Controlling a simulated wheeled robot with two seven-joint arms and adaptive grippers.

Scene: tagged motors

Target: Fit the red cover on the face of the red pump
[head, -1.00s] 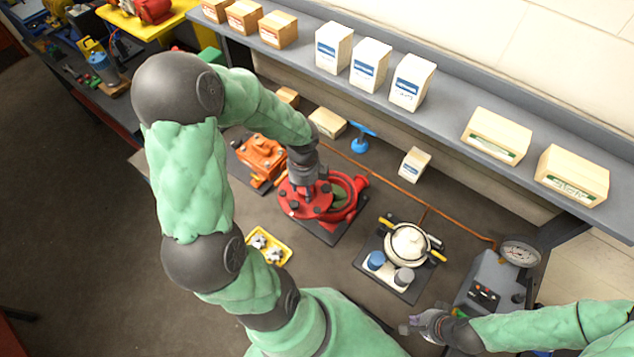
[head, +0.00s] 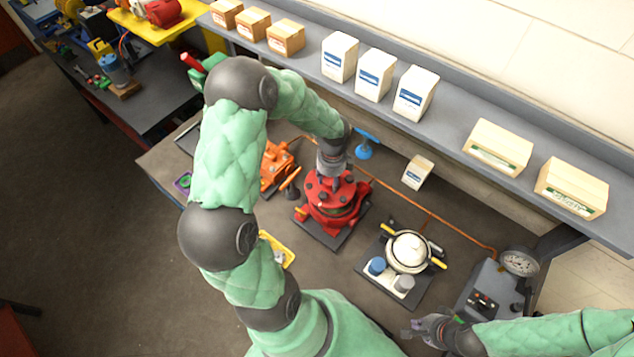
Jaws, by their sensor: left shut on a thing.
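The red cover (head: 334,188), a round flanged plate with dark bolt heads, is held in my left gripper (head: 332,170), which is shut on it from above. The cover is over the face of the red pump (head: 329,221), roughly in line with it. I cannot tell whether it is fully seated or slightly raised. The pump stands on a dark base plate (head: 335,240), and the cover hides its opening. My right gripper (head: 416,329) is empty at the bottom, away from the pump, with its fingers seemingly apart.
An orange pump (head: 274,163) stands left of the red one. A cream pump (head: 408,249) with yellow handles and two cups stands to the right. A yellow tray (head: 287,251) is partly behind my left arm. A shelf (head: 440,125) with boxes overhangs the back; a gauge unit (head: 490,285) is at right.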

